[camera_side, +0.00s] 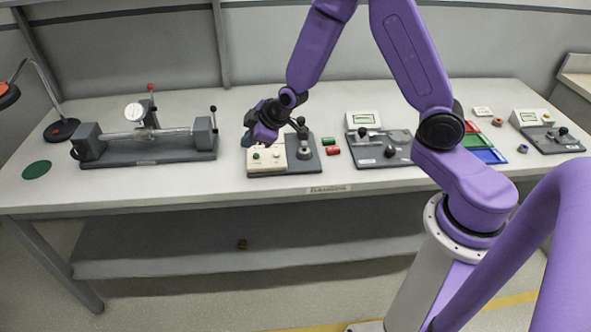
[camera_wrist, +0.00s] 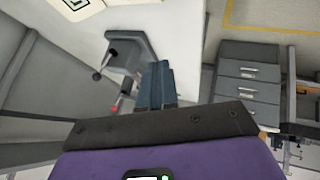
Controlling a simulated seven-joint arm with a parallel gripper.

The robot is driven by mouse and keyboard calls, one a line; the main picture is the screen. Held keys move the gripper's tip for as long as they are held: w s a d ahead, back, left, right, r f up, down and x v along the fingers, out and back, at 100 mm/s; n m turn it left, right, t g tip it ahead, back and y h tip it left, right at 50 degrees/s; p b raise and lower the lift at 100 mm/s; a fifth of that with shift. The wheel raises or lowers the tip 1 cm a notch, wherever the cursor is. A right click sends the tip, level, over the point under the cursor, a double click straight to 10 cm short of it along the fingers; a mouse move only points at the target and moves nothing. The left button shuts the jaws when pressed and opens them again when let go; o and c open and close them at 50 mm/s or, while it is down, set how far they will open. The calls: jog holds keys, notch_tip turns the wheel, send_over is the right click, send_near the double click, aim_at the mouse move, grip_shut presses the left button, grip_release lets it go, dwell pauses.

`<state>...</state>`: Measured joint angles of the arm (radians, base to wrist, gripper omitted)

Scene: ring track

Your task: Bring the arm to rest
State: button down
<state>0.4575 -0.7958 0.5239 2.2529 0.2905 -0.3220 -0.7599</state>
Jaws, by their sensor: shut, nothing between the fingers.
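My gripper (camera_side: 247,141) is shut and empty, with its blue-grey fingers pressed together. In the side view it hangs above the left part of a small fixture with a cream-coloured box (camera_side: 267,160), pointing to the left. I cannot tell its exact height over the box. In the wrist view the closed fingers of my gripper (camera_wrist: 157,84) stand out beyond the dark palm, with nothing between them. The purple arm is raised and bent above the workbench (camera_side: 222,193).
A long bench fixture with a round dial (camera_side: 134,112) stands at the left, by a green disc (camera_side: 37,170). Grey stations (camera_side: 385,154), red, green and blue trays (camera_side: 485,156) and small rings (camera_side: 522,149) are at the right. A drawer cabinet (camera_wrist: 247,70) shows in the wrist view.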

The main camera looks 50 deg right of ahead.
jog(key=s+a+r+n+g+y, duration=0.1)
jog(key=s+a+r+g, duration=0.15)
jog(key=s, duration=0.55)
jog(key=s+a+r+n+g+y, duration=0.15)
jog(key=s+a+r, duration=0.25)
jog(key=s, duration=0.5)
jog(key=s+d+r+g+h, duration=0.1)
jog(key=s+d+r, duration=0.1)
jog(key=s, duration=0.7)
jog(key=s+d+r+n+g+h, duration=0.1)
jog(key=s+d+r+g+h, duration=0.1)
jog(key=s+d, duration=0.3)
jog(key=s, duration=0.4)
jog(key=shift+d+r, duration=0.2)
